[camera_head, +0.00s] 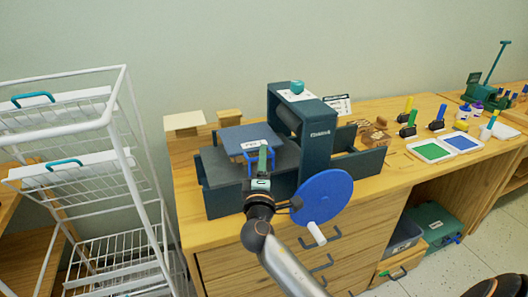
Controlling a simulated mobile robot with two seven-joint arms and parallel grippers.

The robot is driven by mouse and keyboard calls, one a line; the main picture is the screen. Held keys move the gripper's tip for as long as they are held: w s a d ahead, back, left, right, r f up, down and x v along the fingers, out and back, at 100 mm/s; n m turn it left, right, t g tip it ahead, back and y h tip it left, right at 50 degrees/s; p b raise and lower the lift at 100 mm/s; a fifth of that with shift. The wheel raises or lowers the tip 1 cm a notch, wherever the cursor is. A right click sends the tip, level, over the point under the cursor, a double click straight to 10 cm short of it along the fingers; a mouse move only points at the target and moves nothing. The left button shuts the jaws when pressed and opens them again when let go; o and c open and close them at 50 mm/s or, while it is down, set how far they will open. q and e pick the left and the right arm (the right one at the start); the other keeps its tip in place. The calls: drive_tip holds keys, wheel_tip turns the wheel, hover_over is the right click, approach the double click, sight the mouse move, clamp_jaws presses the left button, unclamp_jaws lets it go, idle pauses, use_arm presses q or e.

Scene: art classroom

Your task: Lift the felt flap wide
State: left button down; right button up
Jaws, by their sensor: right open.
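A dark blue-grey press (325,117) with a large blue wheel (322,196) stands on the wooden cabinet. A blue flap (240,135) with a small white label lies over the press's grey bed (217,166), left of the roller tower. A bright blue loop handle shows at its front edge. My right gripper (263,160) is open at this front edge, close to the handle. Its fingers partly cover the handle, and I cannot tell whether they touch it. What lies under the flap is hidden. My left gripper is not in view.
The blue wheel with its white crank grip stands close right of my right wrist. A white wire rack (125,150) stands at the left. Green (432,151) and blue (460,142) ink pads, with several rollers, lie to the right. Two small blocks stand behind the bed.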

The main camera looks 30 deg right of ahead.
drive_tip(key=shift+w+d, duration=0.15)
drive_tip(key=shift+w, duration=0.1)
drive_tip(key=shift+c, duration=0.4)
clamp_jaws()
drive_tip(key=shift+r, duration=0.1)
idle(1.0)
